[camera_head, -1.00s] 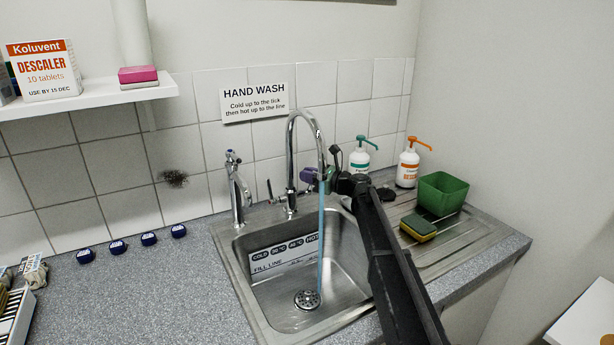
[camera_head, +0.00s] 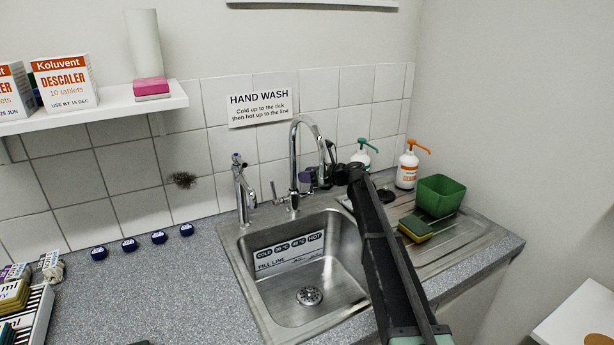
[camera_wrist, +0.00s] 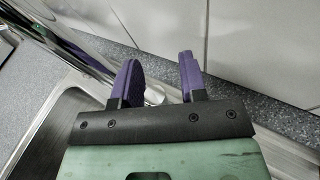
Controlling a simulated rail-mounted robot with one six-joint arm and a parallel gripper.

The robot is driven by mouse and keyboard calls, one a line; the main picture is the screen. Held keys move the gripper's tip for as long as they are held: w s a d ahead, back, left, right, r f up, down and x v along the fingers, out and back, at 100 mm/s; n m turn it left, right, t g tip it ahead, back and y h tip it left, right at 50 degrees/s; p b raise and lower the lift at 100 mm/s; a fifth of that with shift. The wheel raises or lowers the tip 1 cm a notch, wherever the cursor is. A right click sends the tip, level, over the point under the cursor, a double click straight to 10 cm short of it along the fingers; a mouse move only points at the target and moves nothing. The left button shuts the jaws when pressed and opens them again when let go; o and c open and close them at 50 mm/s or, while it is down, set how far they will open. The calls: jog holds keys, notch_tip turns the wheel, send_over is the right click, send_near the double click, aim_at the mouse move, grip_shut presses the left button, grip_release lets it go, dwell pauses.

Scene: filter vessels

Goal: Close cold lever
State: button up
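The tall chrome gooseneck tap (camera_head: 294,160) stands behind the steel sink (camera_head: 335,255), and no water runs from its spout. A lever on the right side is hidden or cannot be made out behind my gripper. My gripper (camera_head: 309,177), with purple fingers, is just right of the tap column. In the wrist view my gripper (camera_wrist: 159,64) has its fingers apart. A small shiny metal piece (camera_wrist: 154,94) shows between them, close to the left finger; I cannot tell whether it is the cold lever.
A second, shorter tap (camera_head: 242,190) stands to the left. On the right are two pump bottles (camera_head: 407,166), a green tub (camera_head: 440,194) and a sponge (camera_head: 414,229) on the drainer. A tiled wall (camera_head: 340,120) is close behind the taps. The counter left of the sink has free room.

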jog(key=p+v, duration=0.2)
jog(key=v, duration=0.8)
jog(key=shift+s+d+p, duration=0.2)
jog(key=shift+d+p, duration=0.1)
jog(key=shift+d, duration=0.05)
